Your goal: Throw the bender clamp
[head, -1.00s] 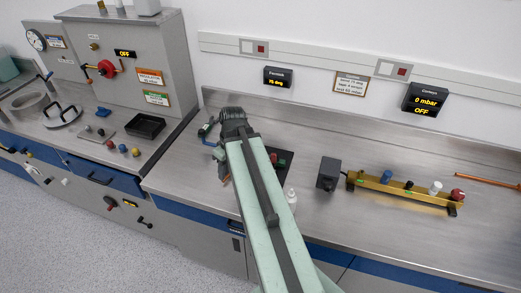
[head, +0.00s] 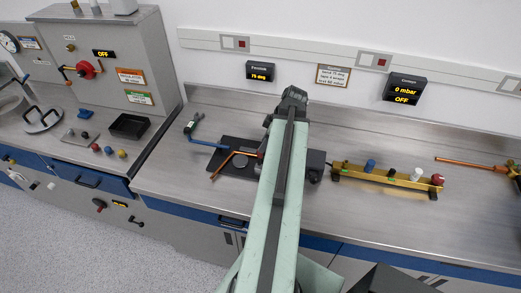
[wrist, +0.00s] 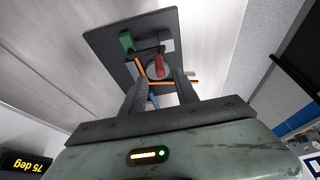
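The tube bender has a dark base plate (head: 232,148) on the steel bench. Its blue lever (head: 205,143) reaches to the left, and an orange copper tube (head: 222,165) lies bent across the plate. In the wrist view the plate (wrist: 108,48) carries a red-handled lever (wrist: 160,66), which looks like the clamp, and a green part (wrist: 127,42). My gripper (wrist: 160,88) is open, its two dark fingers apart and pointing at the red lever. I see nothing held between them. Contact cannot be told. In the head view my arm hides the fingers and the plate's right part.
A brass rail (head: 385,177) with several coloured knobs stands right of the bender. Farther right lies another copper tube (head: 465,161). A black tray (head: 129,126) sits on the left bench. The wall display (head: 260,71) reads 75 deg. Bare bench lies in front of the rail.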

